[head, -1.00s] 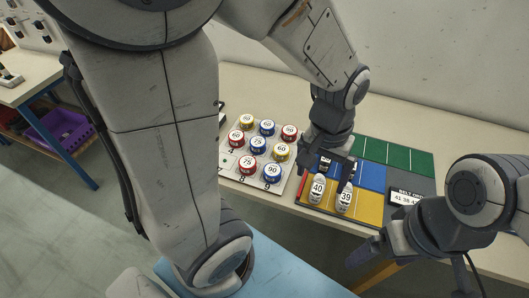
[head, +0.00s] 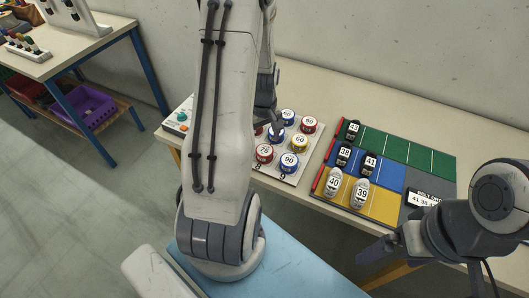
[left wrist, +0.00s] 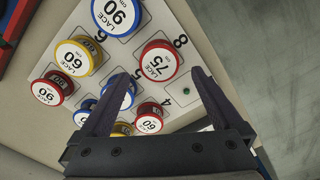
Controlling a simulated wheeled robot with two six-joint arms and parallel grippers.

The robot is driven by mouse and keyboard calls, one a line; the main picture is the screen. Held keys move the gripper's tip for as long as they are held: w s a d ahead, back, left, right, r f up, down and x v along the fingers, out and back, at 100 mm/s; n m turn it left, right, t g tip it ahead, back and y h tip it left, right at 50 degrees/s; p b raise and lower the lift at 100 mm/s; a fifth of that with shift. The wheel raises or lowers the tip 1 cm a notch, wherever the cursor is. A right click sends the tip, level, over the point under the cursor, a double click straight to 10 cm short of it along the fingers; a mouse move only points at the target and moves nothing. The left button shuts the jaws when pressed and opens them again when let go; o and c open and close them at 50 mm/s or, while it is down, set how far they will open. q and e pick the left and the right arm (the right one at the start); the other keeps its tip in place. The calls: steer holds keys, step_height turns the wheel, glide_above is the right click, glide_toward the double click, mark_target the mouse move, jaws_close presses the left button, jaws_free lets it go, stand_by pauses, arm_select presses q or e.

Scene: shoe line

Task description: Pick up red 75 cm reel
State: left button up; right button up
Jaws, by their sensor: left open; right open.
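The red 75 cm reel (head: 264,153) stands on the white numbered board (head: 289,178), at its near side, partly beside my arm. In the left wrist view the red 75 reel (left wrist: 158,62) lies just beyond and between my fingertips, at slot 8. My left gripper (left wrist: 161,76) is open and empty; in the head view it is mostly hidden behind my left arm, with dark fingers (head: 274,127) near the blue reel behind the red 75 one. I cannot tell its height above the reel. My right gripper (head: 374,250) is at the lower right, away from the board, open and empty.
Neighbouring reels stand close: a blue 90 (head: 289,162), a yellow 60 (head: 300,143) and a red 90 (head: 309,124). An empty slot with a green dot (left wrist: 186,91) is beside the red 75. The coloured shoe mat (head: 384,206) with several shoes lies to the right.

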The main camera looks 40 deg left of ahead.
mark_target(265, 150)
arm_select(q)
steer(key=f+p, duration=0.1)
steer(key=f, duration=0.4)
steer(key=shift+d+f, duration=0.1)
steer(key=shift+d, duration=0.1)
steer(key=c, duration=1.4)
